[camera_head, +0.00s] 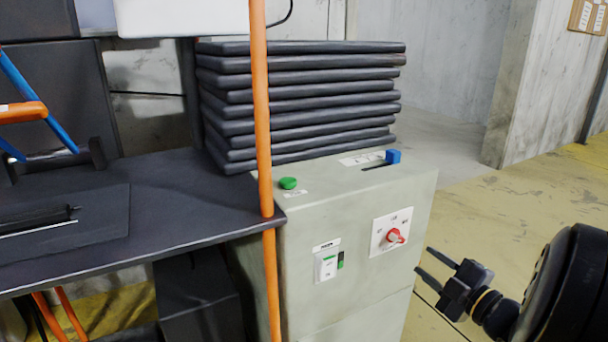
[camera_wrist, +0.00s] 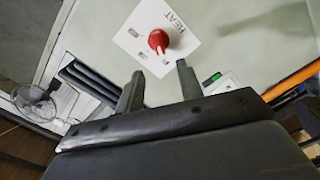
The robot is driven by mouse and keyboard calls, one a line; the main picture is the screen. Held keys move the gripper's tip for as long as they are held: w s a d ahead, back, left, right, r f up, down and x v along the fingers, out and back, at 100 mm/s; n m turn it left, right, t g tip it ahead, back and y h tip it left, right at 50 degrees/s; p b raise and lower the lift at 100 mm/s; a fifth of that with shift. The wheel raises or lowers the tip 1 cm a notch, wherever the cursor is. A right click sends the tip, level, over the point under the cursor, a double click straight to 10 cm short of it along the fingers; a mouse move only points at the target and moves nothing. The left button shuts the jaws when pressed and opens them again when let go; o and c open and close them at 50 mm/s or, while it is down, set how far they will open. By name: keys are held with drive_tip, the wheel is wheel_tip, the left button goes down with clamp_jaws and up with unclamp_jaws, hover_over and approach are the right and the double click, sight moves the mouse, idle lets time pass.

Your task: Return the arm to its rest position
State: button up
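My gripper (camera_head: 426,264) is at the lower right of the head view, to the right of the grey-green control cabinet (camera_head: 335,215). Its two fingers are apart with nothing between them, and they point toward the cabinet. My dark arm extends out of the picture at the right edge. In the wrist view, the open fingers (camera_wrist: 160,76) stand just below a red knob (camera_wrist: 158,41) on a white plate marked "HEAT". The same red knob (camera_head: 393,237) is on the cabinet front in the head view. The fingers appear clear of it.
A dark table (camera_head: 170,215) and orange pole (camera_head: 262,110) stand left. Yellowish floor (camera_head: 500,220) is open at right.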

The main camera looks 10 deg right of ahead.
sight(399, 240)
drive_tip(key=b+x, duration=0.2)
drive_tip(key=x, duration=0.5)
drive_tip(key=shift+w+a+f, duration=0.1)
drive_tip(key=shift+w, duration=0.15)
drive_tip(key=shift+w+a, duration=0.15)
drive_tip(key=shift+w, duration=0.25)
drive_tip(key=shift+s, duration=0.15)
